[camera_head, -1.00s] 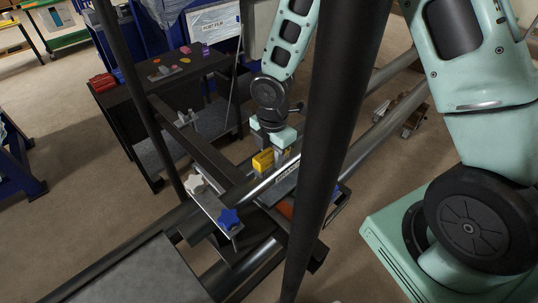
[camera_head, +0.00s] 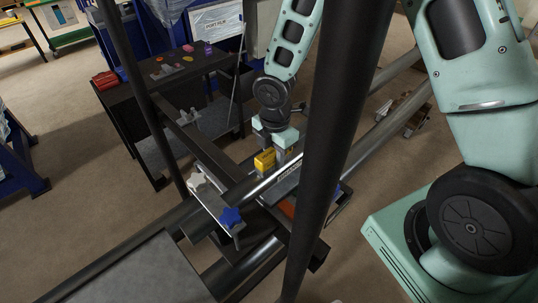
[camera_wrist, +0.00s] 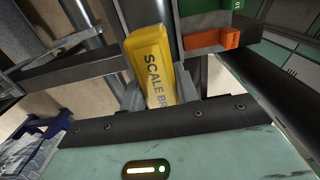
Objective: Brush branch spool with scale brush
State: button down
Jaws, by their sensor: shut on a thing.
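The scale brush is a yellow block (camera_head: 265,159) with black lettering, seen large in the wrist view (camera_wrist: 154,62). My gripper (camera_head: 275,150) is shut on it, with one grey finger on each side in the wrist view (camera_wrist: 157,95). In the head view, the brush is low at a bright metal pipe (camera_head: 283,172) with a label, which seems to be the branch spool. I cannot tell whether the bristles touch the pipe, as the brush's underside is hidden. A dark upright post hides part of the pipe on the right.
Dark upright posts (camera_head: 335,130) stand close around my arm. A white star knob (camera_head: 197,181) and a blue star knob (camera_head: 231,217) sit on the stand's plate. Orange (camera_wrist: 212,39) and green (camera_wrist: 200,6) pieces lie beside the brush. A dark side table (camera_head: 165,85) holds small coloured items.

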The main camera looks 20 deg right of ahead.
jog(key=shift+d, duration=0.15)
jog(key=shift+w+r+p, duration=0.1)
jog(key=shift+r+p, duration=0.9)
jog(key=shift+r, duration=0.05)
